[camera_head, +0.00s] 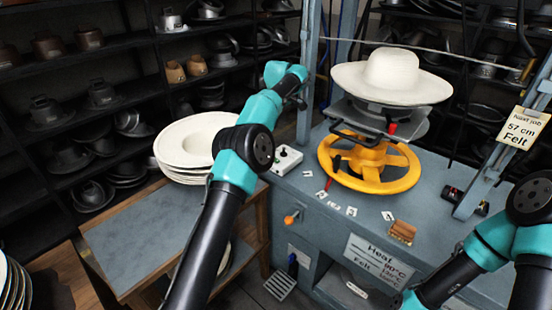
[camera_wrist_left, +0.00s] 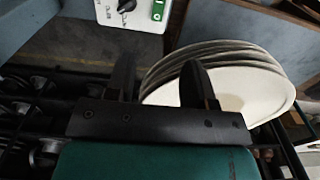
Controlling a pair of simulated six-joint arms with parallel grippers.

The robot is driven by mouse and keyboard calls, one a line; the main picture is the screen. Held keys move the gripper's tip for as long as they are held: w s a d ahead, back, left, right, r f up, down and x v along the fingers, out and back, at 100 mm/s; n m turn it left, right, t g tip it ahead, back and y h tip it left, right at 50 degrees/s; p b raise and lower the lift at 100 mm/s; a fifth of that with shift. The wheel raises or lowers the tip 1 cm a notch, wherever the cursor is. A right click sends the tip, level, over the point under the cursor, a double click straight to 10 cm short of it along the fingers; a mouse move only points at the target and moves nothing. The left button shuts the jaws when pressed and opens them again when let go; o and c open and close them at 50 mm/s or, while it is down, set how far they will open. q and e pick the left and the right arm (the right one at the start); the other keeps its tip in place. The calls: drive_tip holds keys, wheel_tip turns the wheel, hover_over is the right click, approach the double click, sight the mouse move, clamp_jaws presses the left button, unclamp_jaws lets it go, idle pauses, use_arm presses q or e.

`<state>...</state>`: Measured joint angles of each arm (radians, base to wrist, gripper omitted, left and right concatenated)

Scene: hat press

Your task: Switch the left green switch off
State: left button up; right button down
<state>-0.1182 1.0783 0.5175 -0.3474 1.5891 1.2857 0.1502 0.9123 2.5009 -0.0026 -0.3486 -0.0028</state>
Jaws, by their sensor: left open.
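A white control box (camera_head: 285,159) sits on the left front corner of the blue press bench. It carries a dark knob and a small switch too small to read there. In the left wrist view the box (camera_wrist_left: 112,16) shows at the top edge, with a black knob (camera_wrist_left: 126,5) and a green switch (camera_wrist_left: 157,12), partly cut off. I cannot tell the switch's position. My left gripper (camera_wrist_left: 160,78) is open, its two black fingers apart with nothing between them. The fingers are apart from the box. My right gripper is out of view; only its arm shows.
A stack of cream hats (camera_head: 187,145) stands on the side table (camera_head: 120,245) beside the box. A yellow handwheel (camera_head: 370,175) and a cream hat (camera_head: 392,77) on the press stand to the right. A small orange knob (camera_head: 292,217) is on the bench front.

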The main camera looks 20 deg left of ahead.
sight(278, 161)
use_arm(q)
drive_tip(key=shift+f, duration=0.1)
wheel_tip(278, 161, down, 17)
drive_tip(key=shift+f, duration=0.15)
idle(0.8)
drive_tip(key=shift+c, duration=0.5)
clamp_jaws()
